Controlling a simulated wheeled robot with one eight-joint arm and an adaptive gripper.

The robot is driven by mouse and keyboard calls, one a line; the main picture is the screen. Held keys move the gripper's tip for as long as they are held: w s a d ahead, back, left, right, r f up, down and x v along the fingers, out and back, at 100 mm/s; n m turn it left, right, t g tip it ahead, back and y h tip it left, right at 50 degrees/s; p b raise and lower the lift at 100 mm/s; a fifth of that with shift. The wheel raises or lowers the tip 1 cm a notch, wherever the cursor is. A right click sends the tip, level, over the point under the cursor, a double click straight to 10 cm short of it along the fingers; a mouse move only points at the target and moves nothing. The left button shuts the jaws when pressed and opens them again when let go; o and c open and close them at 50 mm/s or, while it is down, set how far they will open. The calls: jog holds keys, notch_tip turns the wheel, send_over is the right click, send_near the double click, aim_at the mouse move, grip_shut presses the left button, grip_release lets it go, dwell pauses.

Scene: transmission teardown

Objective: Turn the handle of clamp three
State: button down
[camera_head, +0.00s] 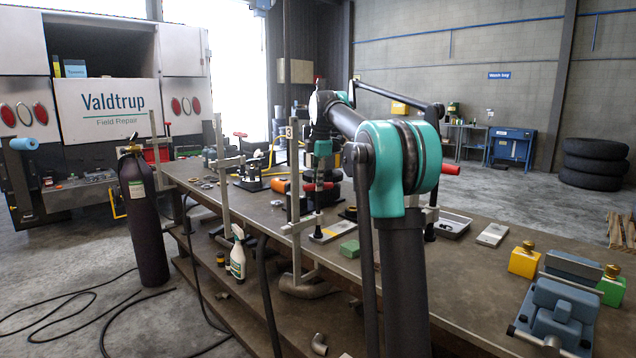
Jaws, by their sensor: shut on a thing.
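Clamp three has an upright grey bar (293,190) at the table's front edge, with a small "3" plate (289,132) near its top. Its red handle (310,187) lies roughly level, just right of the bar. My gripper (321,180) points down from my teal wrist and is shut on this red handle. The fingers are small in this view and partly cover the handle. The clamp's lower arm (300,226) reaches over the table edge.
Other clamps with red handles (240,135) stand along the long workbench (480,275). A dark gas cylinder (141,220) stands left. My arm hides part of the bench.

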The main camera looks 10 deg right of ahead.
jog(key=c, duration=1.4)
grip_release()
notch_tip(320, 180, up, 12)
jog(key=s, duration=0.2)
jog(key=shift+s+d, duration=0.15)
jog(key=shift+d, duration=0.05)
jog(key=shift+f, duration=0.1)
